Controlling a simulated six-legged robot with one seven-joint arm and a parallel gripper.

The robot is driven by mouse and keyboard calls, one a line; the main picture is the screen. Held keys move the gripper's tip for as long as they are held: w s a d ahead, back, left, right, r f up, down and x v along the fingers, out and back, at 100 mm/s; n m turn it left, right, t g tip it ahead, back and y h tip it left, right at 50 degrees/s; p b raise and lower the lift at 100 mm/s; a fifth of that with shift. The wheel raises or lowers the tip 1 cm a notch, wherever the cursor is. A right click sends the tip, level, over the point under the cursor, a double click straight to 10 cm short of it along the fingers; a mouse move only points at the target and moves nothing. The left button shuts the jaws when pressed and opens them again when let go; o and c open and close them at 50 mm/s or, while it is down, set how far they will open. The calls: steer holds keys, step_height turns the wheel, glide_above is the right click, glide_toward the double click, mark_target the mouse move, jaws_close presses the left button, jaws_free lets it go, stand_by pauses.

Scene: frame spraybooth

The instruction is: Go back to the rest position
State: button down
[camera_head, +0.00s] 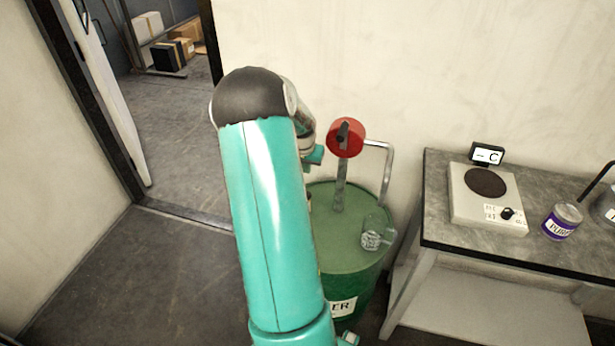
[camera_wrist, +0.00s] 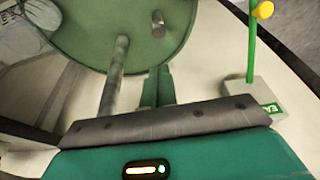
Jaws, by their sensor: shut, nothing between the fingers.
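My gripper (camera_wrist: 157,88) shows in the wrist view as two teal fingers close together, shut with nothing held. They point toward the top of a green drum (camera_wrist: 85,30) and a grey pipe (camera_wrist: 114,75) rising from it. In the head view my teal arm covers the centre, and most of my gripper is hidden behind it. The drum (camera_head: 338,215) stands just right of my arm, with a red disc with a black handle (camera_head: 355,147) on its pipe and a clear glass beaker (camera_head: 376,236) on its lid.
An open doorway at left shows boxes (camera_head: 172,54). A green lever with yellow knob (camera_wrist: 252,45) shows in the wrist view. Floor at left is clear.

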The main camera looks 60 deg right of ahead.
steer(key=shift+a+r, duration=0.2)
steer(key=shift+r, duration=0.5)
steer(key=w+a+r+n+t, duration=0.1)
steer(key=w+a+r+n, duration=0.1)
steer(key=w+a+r, duration=0.4)
steer(key=w+a+r+n+t+y, duration=0.1)
steer(key=w+a+r, duration=0.15)
steer(key=a, duration=0.55)
steer(key=w+a+r+n+t, duration=0.1)
steer(key=w+a+r+n, duration=0.15)
steer(key=a+r, duration=0.35)
steer(key=a+r+n+t+y, duration=0.1)
steer(key=a+r+n, duration=0.15)
steer(key=a, duration=0.65)
steer(key=a+r+n, duration=0.1)
steer(key=a+r, duration=0.3)
steer(key=a, duration=0.5)
steer(key=s+a+r+n, duration=0.1)
steer(key=s+a+n, duration=0.2)
steer(key=s+a, duration=0.2)
steer(key=s+a+r+n+t+y, duration=0.1)
steer(key=s+a+n, duration=0.3)
steer(key=a, duration=0.8)
steer(key=shift+s+r, duration=0.15)
steer(key=shift+s, duration=1)
